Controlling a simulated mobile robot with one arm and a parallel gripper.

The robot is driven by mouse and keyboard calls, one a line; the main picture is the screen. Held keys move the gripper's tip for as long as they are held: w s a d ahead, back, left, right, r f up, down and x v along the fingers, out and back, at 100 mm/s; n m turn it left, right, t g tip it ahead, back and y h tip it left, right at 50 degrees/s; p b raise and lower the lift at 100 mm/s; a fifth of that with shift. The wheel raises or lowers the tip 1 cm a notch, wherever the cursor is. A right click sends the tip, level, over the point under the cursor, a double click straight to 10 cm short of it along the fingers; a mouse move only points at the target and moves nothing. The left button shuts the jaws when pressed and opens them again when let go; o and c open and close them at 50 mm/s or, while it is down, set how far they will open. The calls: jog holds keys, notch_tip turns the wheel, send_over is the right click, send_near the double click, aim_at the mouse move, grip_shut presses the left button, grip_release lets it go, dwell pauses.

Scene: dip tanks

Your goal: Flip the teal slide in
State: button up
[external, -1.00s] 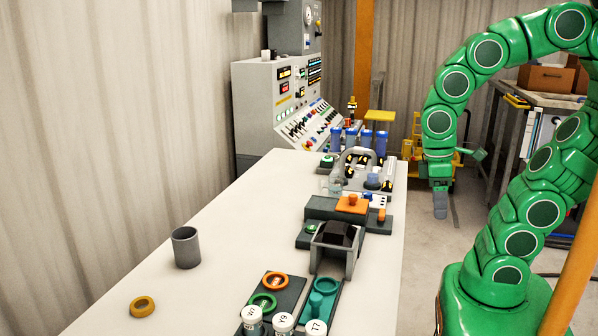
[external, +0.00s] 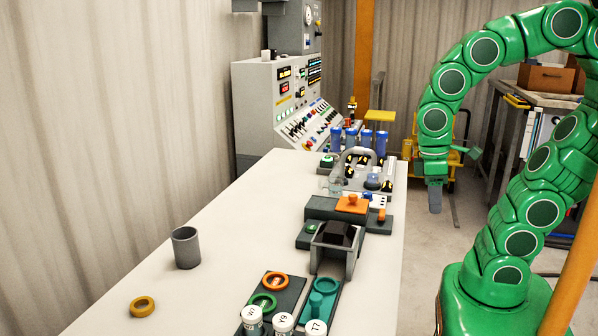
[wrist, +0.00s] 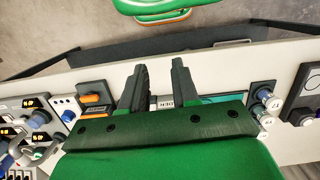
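A teal plate with a teal ring and short teal post (external: 322,297) lies at the near right of the white bench in the external view; I cannot tell whether this is the slide. In the wrist view a teal strip (wrist: 225,98) shows right of my fingers, partly hidden by the gripper body. My gripper (external: 444,207) points down beyond the bench's right edge, apart from everything. In the wrist view my gripper (wrist: 160,80) has its two dark fingers apart with nothing between them; a small labelled block (wrist: 165,103) shows behind the gap.
A grey holder with a black block (external: 336,245) and an orange-topped unit (external: 351,205) stand along the bench's right side. White-capped vials (external: 283,323) stand at the near end. The bench's middle is clear.

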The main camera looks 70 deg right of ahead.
jog(key=w+r+n, duration=0.1)
jog(key=w, duration=0.4)
jog(key=w+a+r+n+t, duration=0.1)
jog(key=w+r, duration=0.1)
jog(key=w, duration=0.2)
jog(key=w+a+r+n+h, duration=0.1)
jog(key=w+r, duration=0.1)
jog(key=w, duration=0.3)
jog(key=shift+w+n+t, duration=0.3)
jog(key=shift+w+t, duration=0.05)
jog(key=shift+t, duration=0.05)
grip_shut()
jog(key=w+a+r+n, duration=0.1)
jog(key=w+a+n, duration=0.2)
jog(key=w+a, duration=0.35)
jog(key=w+a+f+n+h, duration=0.1)
jog(key=a+f+n, duration=0.3)
jog(key=a, duration=0.5)
jog(key=w+a+f+n+g+h, duration=0.1)
jog(key=w+a+f+n+h, duration=0.1)
jog(key=a+f+n, duration=0.2)
jog(key=a+f, duration=0.3)
jog(key=a, duration=0.3)
jog(key=shift+a, duration=0.25)
jog(key=shift+w+f, duration=0.1)
